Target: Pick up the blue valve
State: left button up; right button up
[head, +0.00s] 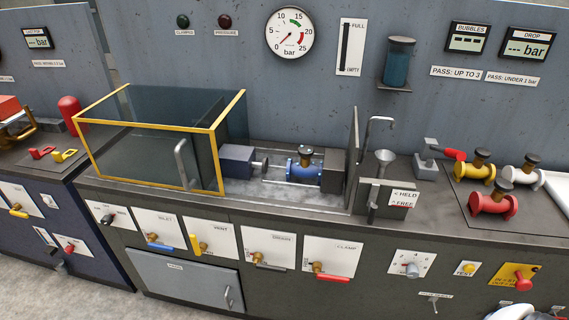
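A yellow-framed clear guard (160,124) stands left of the valve. Yellow (476,167), red (493,201) and white (522,172) valves lie on the right worktop. Handles line the front.

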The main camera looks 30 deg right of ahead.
aim_at(304, 169)
jog(key=i+j, duration=0.25)
jog(key=i+j+z, duration=0.1)
jog(key=z, duration=0.3)
jog(key=j+z, duration=0.2)
jog(key=z, duration=0.2)
jog(key=i+j+z, duration=0.1)
jog(key=z, duration=0.3)
jog(key=j, duration=0.05)
